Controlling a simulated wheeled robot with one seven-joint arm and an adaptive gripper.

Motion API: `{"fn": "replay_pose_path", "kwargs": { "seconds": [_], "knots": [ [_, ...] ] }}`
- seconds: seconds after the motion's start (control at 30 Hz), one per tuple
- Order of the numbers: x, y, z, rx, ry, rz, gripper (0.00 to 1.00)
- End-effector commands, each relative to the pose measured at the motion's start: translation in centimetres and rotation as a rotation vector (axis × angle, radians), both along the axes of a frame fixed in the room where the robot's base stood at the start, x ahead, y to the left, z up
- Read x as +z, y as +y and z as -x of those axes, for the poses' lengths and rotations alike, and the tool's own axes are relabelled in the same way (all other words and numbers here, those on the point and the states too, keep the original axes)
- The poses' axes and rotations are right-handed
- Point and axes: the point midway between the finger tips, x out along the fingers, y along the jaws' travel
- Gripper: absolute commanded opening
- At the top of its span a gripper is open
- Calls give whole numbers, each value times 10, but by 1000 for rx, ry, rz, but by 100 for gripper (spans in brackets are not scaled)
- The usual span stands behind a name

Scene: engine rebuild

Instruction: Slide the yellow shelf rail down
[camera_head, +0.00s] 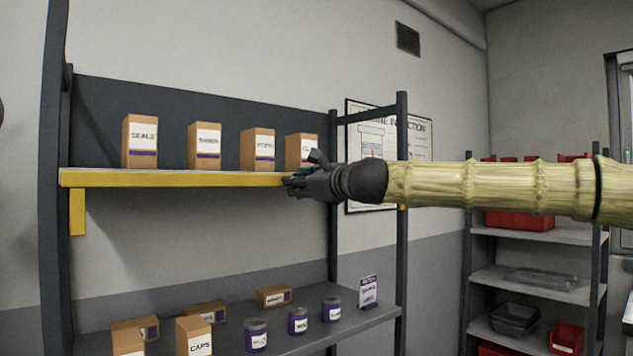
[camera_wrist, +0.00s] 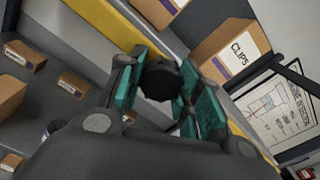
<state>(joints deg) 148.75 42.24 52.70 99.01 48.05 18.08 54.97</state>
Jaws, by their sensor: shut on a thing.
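The yellow shelf rail (camera_head: 175,180) runs level along the front edge of the upper shelf, with a short yellow bracket (camera_head: 77,212) hanging at its left end. In the wrist view the rail (camera_wrist: 112,24) crosses diagonally behind my fingers. My gripper (camera_head: 293,183) is at the right part of the rail, reaching in from the right. In the wrist view its teal-padded fingers (camera_wrist: 160,92) are on either side of a round black knob (camera_wrist: 160,78) in front of the rail, and are shut on it. The knob is hidden by the gripper in the head view.
Several labelled boxes, such as the seals box (camera_head: 140,142), stand upright on the upper shelf just behind the rail. The lower shelf (camera_head: 345,322) holds boxes, purple jars (camera_head: 298,320) and a small sign (camera_head: 368,291). Open space lies between the shelves. Another rack (camera_head: 535,280) stands right.

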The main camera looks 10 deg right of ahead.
Motion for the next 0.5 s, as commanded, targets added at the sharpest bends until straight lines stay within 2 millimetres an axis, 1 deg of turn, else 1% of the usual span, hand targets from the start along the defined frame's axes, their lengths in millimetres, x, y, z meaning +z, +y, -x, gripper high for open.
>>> {"fn": "replay_pose_path", "kwargs": {
  "seconds": [0.03, 0.1, 0.5],
  "knots": [
    [-9, 0, -1, 0, 0, -1, 0],
    [-13, 2, -1, 2, 0, -2, 0],
    [-20, 4, -1, 5, 2, 0, 0]
  ]
}}
